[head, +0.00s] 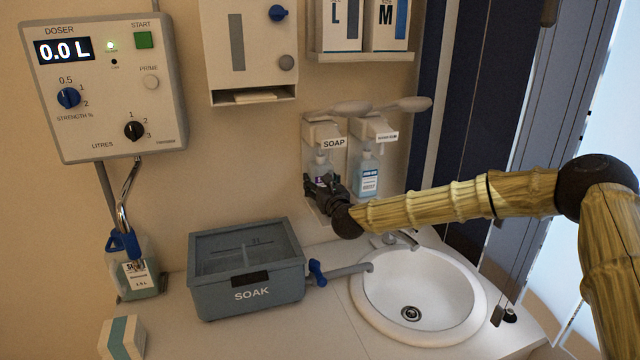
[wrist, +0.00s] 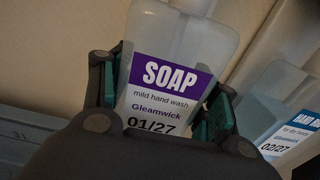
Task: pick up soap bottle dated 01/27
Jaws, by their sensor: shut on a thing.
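The soap bottle (wrist: 165,85) has a purple label reading SOAP, mild hand wash, Gleamwick, 01/27. In the wrist view it stands between the two fingers of my gripper (wrist: 165,100), which is shut on it. In the head view the soap bottle (head: 320,165) is in the wall dispenser (head: 309,150) marked SOAP, below its lever. My gripper (head: 325,193) covers its lower part there. Whether the bottle still rests on the dispenser's base is hidden.
A second bottle with a blue label (head: 369,178), dated 02/27 in the wrist view (wrist: 280,130), stands close on the right in its own dispenser. Below are a sink (head: 470,300) with a tap and a grey SOAK box (head: 250,295). A doser (head: 105,90) hangs left.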

